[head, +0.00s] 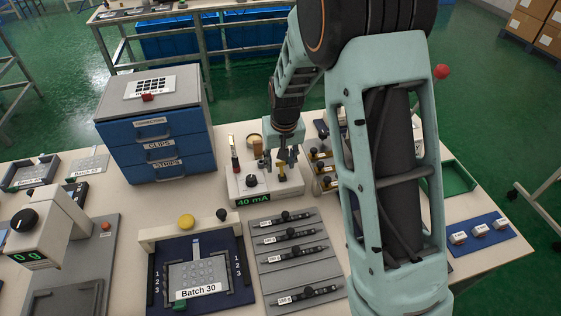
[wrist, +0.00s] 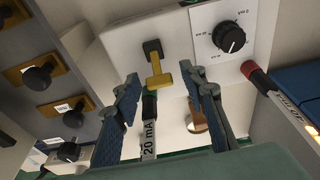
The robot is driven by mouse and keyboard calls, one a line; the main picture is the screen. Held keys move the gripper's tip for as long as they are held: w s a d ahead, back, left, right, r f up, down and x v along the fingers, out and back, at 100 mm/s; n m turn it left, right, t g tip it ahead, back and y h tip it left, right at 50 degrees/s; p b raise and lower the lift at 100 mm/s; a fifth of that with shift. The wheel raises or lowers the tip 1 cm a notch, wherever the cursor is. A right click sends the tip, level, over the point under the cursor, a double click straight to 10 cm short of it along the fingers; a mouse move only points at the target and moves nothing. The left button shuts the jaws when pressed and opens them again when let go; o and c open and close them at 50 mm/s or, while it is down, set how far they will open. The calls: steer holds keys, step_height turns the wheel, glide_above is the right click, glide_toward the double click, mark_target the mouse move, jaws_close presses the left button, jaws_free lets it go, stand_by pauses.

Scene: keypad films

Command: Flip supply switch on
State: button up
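The supply (head: 258,187) is a pale box on the table with a green "40 mA" display (head: 254,199) and a black knob (head: 251,181). Its yellow switch lever (head: 282,172) stands on the right side of the top. In the wrist view, the yellow lever (wrist: 158,76) rises from a dark base near the black knob (wrist: 231,38). My gripper (head: 284,160) is above the supply, pointing down. In the wrist view, my gripper (wrist: 161,77) is open, with the lever between its fingertips and gaps on both sides. I cannot tell the lever's on or off position.
A red-capped probe (head: 235,155) stands at the supply's left; a "20 mA" piece (wrist: 148,130) shows between the fingers. A rack with dark knobs (head: 322,168) stands close right. A blue drawer cabinet (head: 158,140) is left; a grey strip tray (head: 292,259) is in front.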

mark_target(282, 176)
step_height(282, 176, up, 12)
steer(key=s, duration=0.2)
steer(key=shift+d, duration=0.25)
steer(key=shift+s+f, duration=0.15)
stand_by(0.5)
